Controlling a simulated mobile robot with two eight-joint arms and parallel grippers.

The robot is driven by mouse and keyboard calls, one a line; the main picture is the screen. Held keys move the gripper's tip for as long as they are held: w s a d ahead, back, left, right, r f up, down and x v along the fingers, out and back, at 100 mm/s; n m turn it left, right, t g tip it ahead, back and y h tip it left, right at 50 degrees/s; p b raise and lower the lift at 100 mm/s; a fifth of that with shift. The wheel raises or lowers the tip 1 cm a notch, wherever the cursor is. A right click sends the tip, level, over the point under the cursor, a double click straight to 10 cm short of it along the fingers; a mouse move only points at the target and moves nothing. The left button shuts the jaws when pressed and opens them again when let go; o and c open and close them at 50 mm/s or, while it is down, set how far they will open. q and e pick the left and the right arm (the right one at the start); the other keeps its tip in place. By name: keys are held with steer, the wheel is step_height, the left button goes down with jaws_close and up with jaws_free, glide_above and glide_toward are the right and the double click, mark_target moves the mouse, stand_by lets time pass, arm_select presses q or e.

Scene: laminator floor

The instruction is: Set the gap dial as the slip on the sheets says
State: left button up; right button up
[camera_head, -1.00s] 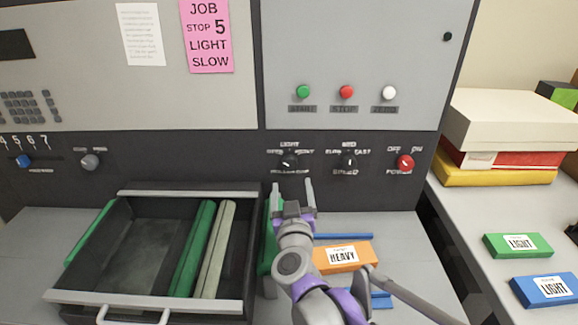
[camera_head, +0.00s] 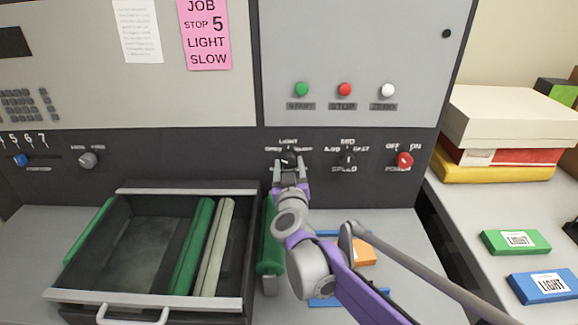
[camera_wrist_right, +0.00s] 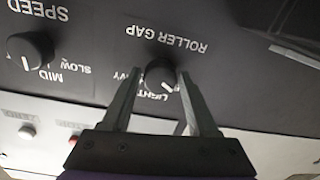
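The pink slip (camera_head: 205,35) on the machine front reads JOB, STOP 5, LIGHT, SLOW. The roller gap dial (camera_wrist_right: 159,74) is a round black knob on the dark panel, seen upside down in the right wrist view. Its white mark points to the lower right there, beside LIGHT and towards a label partly hidden by a finger. My right gripper (camera_head: 288,169) is open in front of this dial, its fingers (camera_wrist_right: 155,90) on either side of it. I cannot tell whether they touch it. My left gripper is not in view.
The speed dial (camera_head: 347,160) and red power knob (camera_head: 405,160) sit to the right. Start (camera_head: 302,90), stop (camera_head: 345,90) and zero (camera_head: 388,91) buttons are above. An open drawer (camera_head: 150,304) with rollers juts out at left; an orange block (camera_head: 365,254) lies partly behind my arm.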

jaws_close()
steer(key=shift+m, duration=0.3)
steer(key=m, duration=0.5)
steer(key=shift+p, duration=0.35)
steer(key=m+p, duration=0.1)
steer(key=m, duration=0.6)
steer(key=shift+a, duration=0.1)
steer(key=m+p, duration=0.1)
steer(key=m, duration=0.5)
steer(key=shift+h, duration=0.3)
steer(key=m, duration=0.6)
steer(key=shift+a+p, duration=0.1)
steer(key=shift+p, duration=0.3)
